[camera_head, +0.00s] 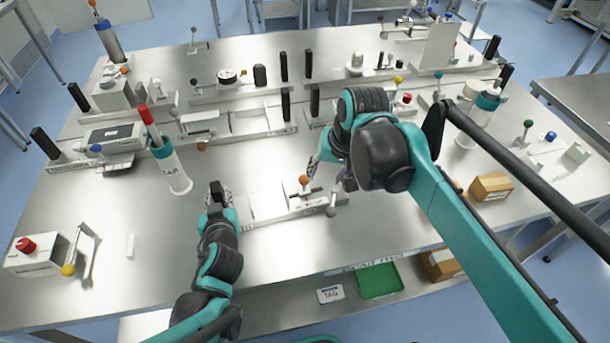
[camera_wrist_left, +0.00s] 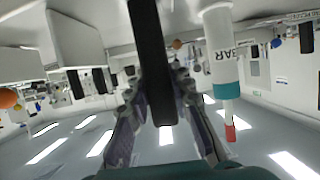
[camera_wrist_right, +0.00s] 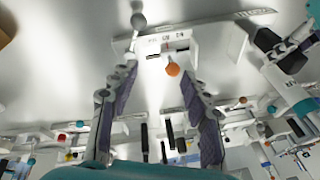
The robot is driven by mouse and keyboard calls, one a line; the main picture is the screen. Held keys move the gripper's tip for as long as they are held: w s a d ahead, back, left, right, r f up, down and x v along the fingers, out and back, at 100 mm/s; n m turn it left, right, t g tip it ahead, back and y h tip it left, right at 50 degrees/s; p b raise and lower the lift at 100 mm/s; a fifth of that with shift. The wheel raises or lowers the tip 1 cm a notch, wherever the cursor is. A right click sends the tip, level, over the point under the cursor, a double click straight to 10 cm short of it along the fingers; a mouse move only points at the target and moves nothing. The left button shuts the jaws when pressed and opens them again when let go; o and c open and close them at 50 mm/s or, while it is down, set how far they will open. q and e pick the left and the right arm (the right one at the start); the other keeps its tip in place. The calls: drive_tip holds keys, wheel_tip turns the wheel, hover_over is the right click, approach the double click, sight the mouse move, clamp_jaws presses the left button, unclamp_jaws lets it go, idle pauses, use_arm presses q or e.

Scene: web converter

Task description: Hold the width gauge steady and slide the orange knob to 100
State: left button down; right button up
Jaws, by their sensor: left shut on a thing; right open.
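The width gauge (camera_head: 262,206) is a pale, long block at the front middle of the table. My left gripper (camera_head: 219,190) is at its left end, shut on a black upright handle (camera_wrist_left: 152,50) in the left wrist view. The orange knob (camera_head: 303,180) stands toward the gauge's right end. My right gripper (camera_head: 328,178) is open just right of the knob in the head view. In the right wrist view the orange knob (camera_wrist_right: 172,69) appears between the spread fingertips, apart from both. The scale marks are too small to read.
A white cylinder with a teal band and red tip (camera_head: 170,165) stands left of the gauge. Several similar gauges and fixtures line the back. A box with a red knob (camera_head: 35,252) sits at front left. A cardboard box (camera_head: 490,187) is at right.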

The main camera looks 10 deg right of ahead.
drive_tip(key=m+g, duration=0.2)
approach(305, 177)
drive_tip(key=d+r, duration=0.1)
drive_tip(key=r, duration=0.1)
drive_tip(key=shift+y, duration=0.5)
drive_tip(key=x, duration=1.2)
drive_tip(key=shift+s+d, duration=0.15)
